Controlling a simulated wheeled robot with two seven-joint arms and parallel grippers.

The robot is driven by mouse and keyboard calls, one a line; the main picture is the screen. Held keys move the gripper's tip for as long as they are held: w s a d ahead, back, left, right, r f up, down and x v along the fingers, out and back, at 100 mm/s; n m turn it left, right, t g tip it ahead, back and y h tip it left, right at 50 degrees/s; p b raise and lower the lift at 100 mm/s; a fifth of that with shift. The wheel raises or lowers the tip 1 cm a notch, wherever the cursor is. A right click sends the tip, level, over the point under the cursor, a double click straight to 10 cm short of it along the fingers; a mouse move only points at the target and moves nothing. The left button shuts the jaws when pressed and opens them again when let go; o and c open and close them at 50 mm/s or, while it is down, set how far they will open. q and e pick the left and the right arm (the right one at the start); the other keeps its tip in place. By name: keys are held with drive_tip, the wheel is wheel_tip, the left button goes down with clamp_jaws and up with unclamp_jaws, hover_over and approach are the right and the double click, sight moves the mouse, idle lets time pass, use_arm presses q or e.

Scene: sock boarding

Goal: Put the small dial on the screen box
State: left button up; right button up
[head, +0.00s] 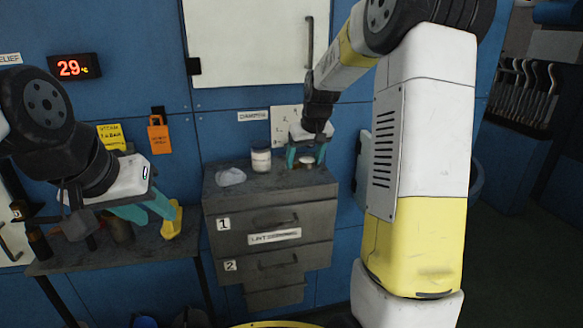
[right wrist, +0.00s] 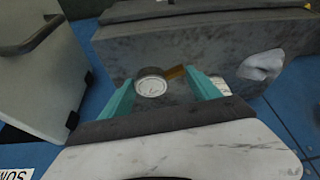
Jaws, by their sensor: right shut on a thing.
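The small dial, round with a pale face and dark rim (right wrist: 151,82), sits between the teal fingers of my right gripper (right wrist: 160,92), with a brass-coloured stem toward the right finger. My right gripper (head: 306,158) is shut on the dial (head: 306,160), at the right end of the grey drawer cabinet's top. The cabinet, taken as the screen box (head: 228,194), has drawers numbered 1 and 2 and a label starting "LINT". I cannot tell whether the dial touches its top. My left gripper (head: 160,217) is open at the left, near a yellow object (head: 172,224).
A white jar (head: 261,160) and a crumpled pale lump (head: 231,176) stand on the cabinet top, left of the right gripper. A dark side table (head: 140,250) stands at the left. A white wall cabinet (head: 245,40) hangs above.

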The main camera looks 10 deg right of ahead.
sight(304, 162)
drive_tip(key=shift+w+a+f, duration=0.1)
drive_tip(key=shift+w, duration=0.5)
drive_tip(key=shift+f, duration=1.7)
drive_tip(key=shift+f, duration=0.15)
drive_tip(key=o, duration=1.4)
drive_tip(key=shift+o, duration=0.2)
